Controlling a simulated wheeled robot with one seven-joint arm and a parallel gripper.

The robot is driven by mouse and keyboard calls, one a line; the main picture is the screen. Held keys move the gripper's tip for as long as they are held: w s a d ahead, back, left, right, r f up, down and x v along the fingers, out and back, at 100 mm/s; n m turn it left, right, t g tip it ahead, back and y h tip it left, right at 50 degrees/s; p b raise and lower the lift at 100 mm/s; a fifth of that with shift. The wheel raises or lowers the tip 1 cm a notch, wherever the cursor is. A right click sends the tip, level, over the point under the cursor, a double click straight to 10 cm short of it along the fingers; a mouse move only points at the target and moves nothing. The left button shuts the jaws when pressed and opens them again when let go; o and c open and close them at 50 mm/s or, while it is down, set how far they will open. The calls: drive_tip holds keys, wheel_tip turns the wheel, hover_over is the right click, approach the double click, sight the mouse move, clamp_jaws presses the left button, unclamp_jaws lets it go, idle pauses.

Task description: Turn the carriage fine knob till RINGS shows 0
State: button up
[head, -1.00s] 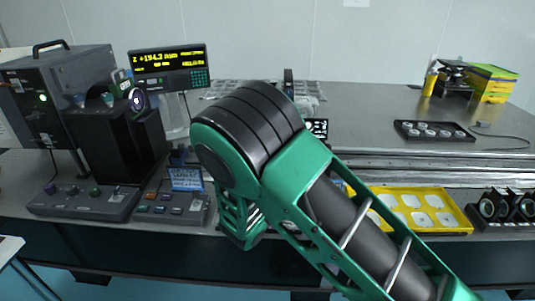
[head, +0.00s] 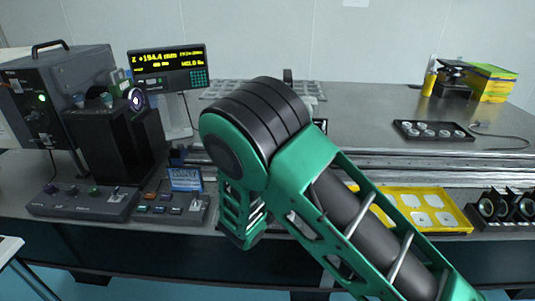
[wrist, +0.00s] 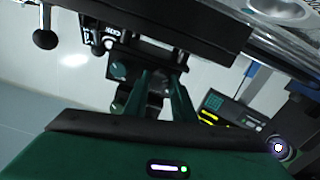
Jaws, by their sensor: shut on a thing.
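The green fingers of my gripper (wrist: 163,82) show in the wrist view, closed on a small dark part, the carriage fine knob (wrist: 155,101), under a dark carriage body. The fingers and the mount hide most of the knob. In the head view my green and black arm hides the gripper and the knob. The readout display (head: 167,60) stands at the back left with yellow text. Its top line reads about Z +194.4 mm; the smaller lines, RINGS among them, are too small to read surely. The display also shows in the wrist view (wrist: 232,112).
A grey instrument box (head: 62,95) and control panels (head: 85,200) stand at the left. A metal rail (head: 430,167) runs along the table behind a yellow tray (head: 452,222). A black tray of round parts (head: 432,133) lies at the right.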

drive_tip(key=shift+s+a+f, duration=0.15)
drive_tip(key=shift+a+f, duration=0.05)
drive_tip(key=shift+a, duration=0.45)
drive_tip(key=o, duration=1)
drive_tip(key=shift+f, duration=0.1)
drive_tip(key=shift+o, duration=0.3)
drive_tip(key=shift+d, duration=0.3)
drive_tip(key=s, duration=1)
drive_tip(key=shift+s+a, duration=0.2)
drive_tip(key=shift+s, duration=0.05)
